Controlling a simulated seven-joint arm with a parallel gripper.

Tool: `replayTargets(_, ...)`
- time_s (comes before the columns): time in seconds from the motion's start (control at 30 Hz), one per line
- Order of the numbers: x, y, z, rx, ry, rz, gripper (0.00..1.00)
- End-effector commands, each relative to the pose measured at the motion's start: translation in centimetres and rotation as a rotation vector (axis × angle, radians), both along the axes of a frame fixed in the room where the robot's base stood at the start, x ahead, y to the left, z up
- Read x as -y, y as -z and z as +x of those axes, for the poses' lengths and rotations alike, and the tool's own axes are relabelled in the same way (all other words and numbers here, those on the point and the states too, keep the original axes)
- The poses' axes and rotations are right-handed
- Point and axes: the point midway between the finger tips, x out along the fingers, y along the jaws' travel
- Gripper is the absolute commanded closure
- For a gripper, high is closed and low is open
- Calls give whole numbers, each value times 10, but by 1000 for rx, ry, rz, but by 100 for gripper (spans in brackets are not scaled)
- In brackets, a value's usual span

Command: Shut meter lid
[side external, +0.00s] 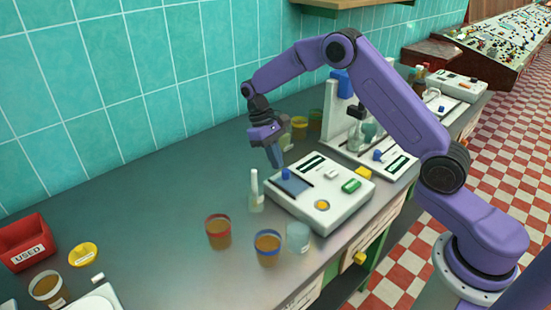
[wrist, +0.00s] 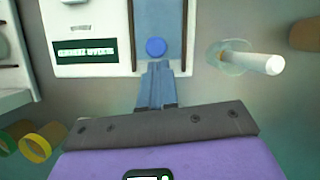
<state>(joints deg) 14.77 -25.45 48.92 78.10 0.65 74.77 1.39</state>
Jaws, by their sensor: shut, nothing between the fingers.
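The meter (side external: 335,205) is a white box on the grey bench, with a dark display, a green button and a yellow round button on top. Its lid (side external: 296,187) is a blue-grey panel with a round blue knob (side external: 285,173). In the wrist view the lid (wrist: 158,18) lies between two dark rails, with the knob (wrist: 156,47) near its close end. My gripper (side external: 279,164) is shut and empty, pointing down at the meter's wall-side edge. In the wrist view its fingertips (wrist: 157,66) are right beside the knob; I cannot tell whether they touch.
A clear flask with a white stopper (side external: 255,195) stands close to the meter's left. Amber jars with red (side external: 218,232) and blue (side external: 267,248) rims and a clear beaker (side external: 298,237) stand in front. Another white instrument (side external: 375,155) is behind. The bench's left middle is clear.

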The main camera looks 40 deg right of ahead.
Motion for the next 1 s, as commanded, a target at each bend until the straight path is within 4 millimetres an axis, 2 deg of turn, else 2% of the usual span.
replayTargets(0.17, -1, -1, -13, -1, -1, 0, 100)
replayTargets(0.8, -1, 0, -95, -1, -2, 0, 100)
replayTargets(1.0, 0, 0, -105, 0, -1, -1, 100)
